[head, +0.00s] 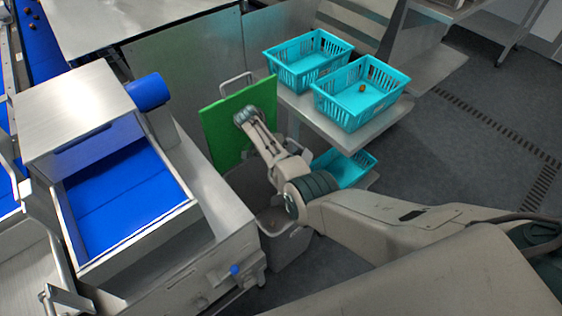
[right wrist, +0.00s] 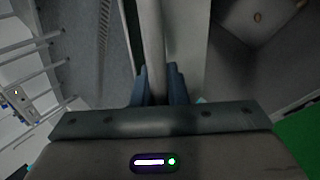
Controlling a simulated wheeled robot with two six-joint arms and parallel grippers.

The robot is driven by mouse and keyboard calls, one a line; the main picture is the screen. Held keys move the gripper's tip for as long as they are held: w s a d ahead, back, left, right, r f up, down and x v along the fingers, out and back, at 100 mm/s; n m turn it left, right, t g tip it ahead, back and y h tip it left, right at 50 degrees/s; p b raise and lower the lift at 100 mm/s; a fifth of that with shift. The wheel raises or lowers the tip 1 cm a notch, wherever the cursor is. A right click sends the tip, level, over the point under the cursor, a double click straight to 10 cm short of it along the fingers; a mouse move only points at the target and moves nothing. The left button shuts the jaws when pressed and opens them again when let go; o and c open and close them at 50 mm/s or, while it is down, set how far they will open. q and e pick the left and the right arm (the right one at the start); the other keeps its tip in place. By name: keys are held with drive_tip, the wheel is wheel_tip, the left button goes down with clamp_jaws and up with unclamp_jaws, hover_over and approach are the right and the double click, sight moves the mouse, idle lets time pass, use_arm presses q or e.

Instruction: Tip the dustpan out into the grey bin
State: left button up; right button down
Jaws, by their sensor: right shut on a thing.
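My right gripper (right wrist: 160,88) is shut on a pale bar, which looks like the dustpan's handle (right wrist: 152,40); it runs away from between the fingers. In the head view my right gripper (head: 243,116) is small, in front of a green panel; I cannot make out the dustpan's pan there. A grey bin (head: 290,248) stands below my right arm, partly hidden by it. In the right wrist view a small brown piece (right wrist: 258,17) lies on a dark grey surface at the upper right; I cannot tell whether that is pan or bin. My left gripper is not in view.
The green panel (head: 220,135) is upright behind my right gripper. A steel machine with a blue belt (head: 125,200) stands to the left. Turquoise crates (head: 300,70) stand on a shelf to the right of the panel, one with a small orange-brown piece. Open floor (head: 480,120) lies at the right.

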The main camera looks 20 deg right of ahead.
idle(0.4)
drive_tip(key=shift+w, duration=0.1)
idle(0.7)
